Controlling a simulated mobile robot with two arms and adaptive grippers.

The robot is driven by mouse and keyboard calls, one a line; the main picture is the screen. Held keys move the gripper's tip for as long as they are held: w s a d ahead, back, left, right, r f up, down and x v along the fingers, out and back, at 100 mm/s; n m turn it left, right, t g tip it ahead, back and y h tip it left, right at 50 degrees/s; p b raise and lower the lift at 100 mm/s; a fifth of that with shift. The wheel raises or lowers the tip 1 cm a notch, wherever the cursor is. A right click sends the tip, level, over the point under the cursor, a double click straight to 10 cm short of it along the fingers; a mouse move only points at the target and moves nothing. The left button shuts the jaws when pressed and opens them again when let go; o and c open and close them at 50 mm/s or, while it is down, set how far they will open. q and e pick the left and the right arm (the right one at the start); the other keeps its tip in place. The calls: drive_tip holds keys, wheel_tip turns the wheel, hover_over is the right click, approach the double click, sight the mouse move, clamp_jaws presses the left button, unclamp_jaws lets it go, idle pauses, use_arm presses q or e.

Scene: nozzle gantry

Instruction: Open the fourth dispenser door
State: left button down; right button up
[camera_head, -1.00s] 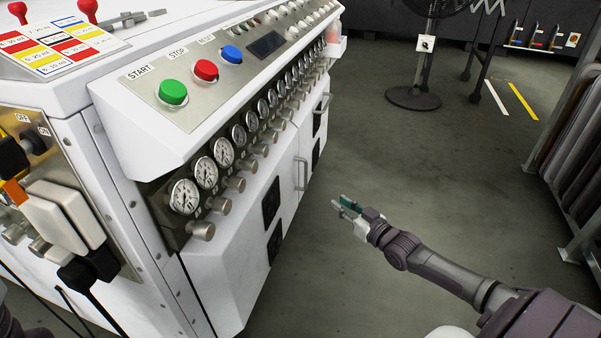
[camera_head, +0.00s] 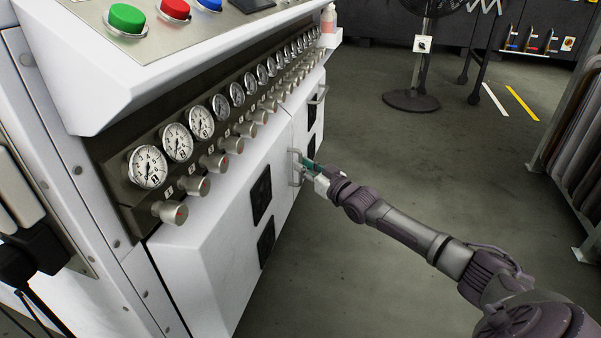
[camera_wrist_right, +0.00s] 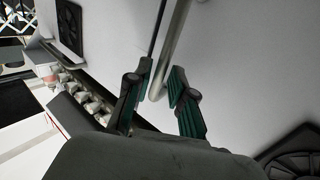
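The white machine front has door panels (camera_head: 222,262) below a row of gauges; I cannot tell which the fourth is. A metal bar handle (camera_head: 295,160) stands upright near a panel seam. My right gripper (camera_head: 305,170) is at this handle. In the right wrist view the gripper (camera_wrist_right: 160,95) is open, with green-padded fingers on either side of the handle (camera_wrist_right: 176,45). The bar's end shows between the fingertips, with gaps to them. The door by the handle looks shut. My left gripper is not in view.
Gauges (camera_head: 200,122) and knobs (camera_head: 193,186) line the machine above the doors. Another handle (camera_head: 319,95) is farther along. Black vents (camera_head: 261,194) sit on the panels. The floor (camera_head: 440,170) to the right is clear up to a rack (camera_head: 578,150).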

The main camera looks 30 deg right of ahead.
drive_tip(key=shift+w+a+b, duration=0.15)
drive_tip(key=shift+w+b, duration=0.3)
drive_tip(key=shift+w, duration=0.55)
drive_tip(key=shift+c, duration=0.3)
clamp_jaws()
